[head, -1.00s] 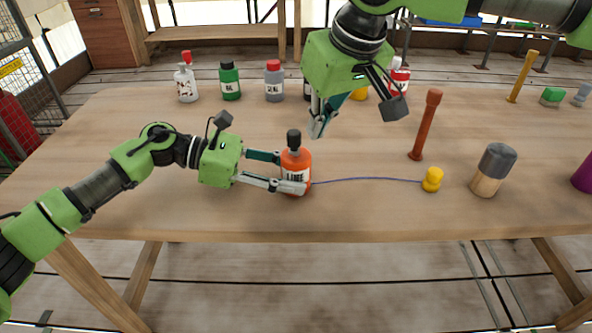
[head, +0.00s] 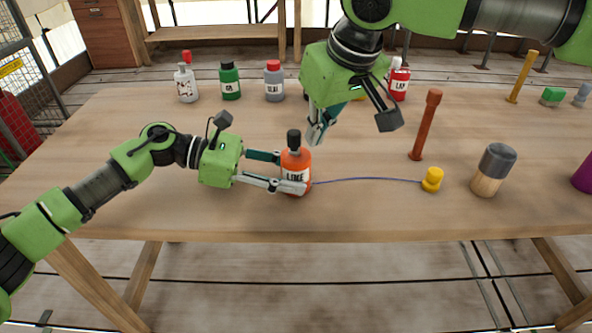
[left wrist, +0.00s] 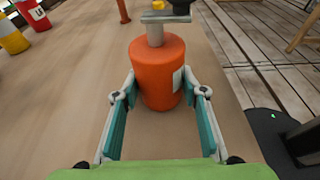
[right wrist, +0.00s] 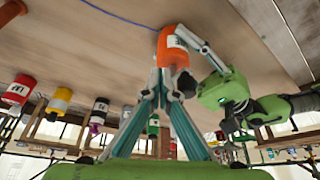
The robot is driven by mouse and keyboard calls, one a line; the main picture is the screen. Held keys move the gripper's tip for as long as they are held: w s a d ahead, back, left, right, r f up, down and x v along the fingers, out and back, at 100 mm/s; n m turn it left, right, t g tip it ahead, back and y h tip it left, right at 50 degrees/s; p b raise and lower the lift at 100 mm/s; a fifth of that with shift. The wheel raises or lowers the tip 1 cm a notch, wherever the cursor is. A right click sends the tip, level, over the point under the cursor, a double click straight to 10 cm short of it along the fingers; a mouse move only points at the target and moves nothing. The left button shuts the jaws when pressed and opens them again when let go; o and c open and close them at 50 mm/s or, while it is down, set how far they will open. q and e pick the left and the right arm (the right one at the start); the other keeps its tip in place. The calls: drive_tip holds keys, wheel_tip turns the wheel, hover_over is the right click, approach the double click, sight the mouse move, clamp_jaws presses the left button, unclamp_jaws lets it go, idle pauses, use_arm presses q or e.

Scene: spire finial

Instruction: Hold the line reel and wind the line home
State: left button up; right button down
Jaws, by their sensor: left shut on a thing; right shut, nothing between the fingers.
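The orange line reel (head: 296,172), with a white label and a black knob (head: 293,137) on top, stands upright on the table. In the left wrist view, a grey stem and flat crank arm (left wrist: 166,17) show above the reel. My left gripper (head: 290,172) is shut around the reel's body from the left. A thin blue line (head: 370,179) runs out on the right to a yellow peg (head: 432,180). My right gripper (head: 316,140) is shut and empty, pointing down just right of the knob; whether it touches the crank I cannot tell.
Several labelled bottles, including a green one (head: 230,81), a grey one (head: 274,82) and a red one (head: 398,80), stand at the back. A brown post (head: 426,125) and a grey-topped wooden cylinder (head: 493,171) stand to the right. The front left of the table is clear.

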drive_tip(key=shift+a, duration=0.6)
drive_tip(key=shift+s+a, duration=0.35)
idle(0.5)
drive_tip(key=shift+s+a, duration=0.2)
drive_tip(key=shift+a, duration=0.05)
drive_tip(key=shift+s, duration=0.2)
wheel_tip(320, 180, up, 7)
drive_tip(key=shift+w, duration=0.15)
idle(0.9)
drive_tip(key=shift+d, duration=0.1)
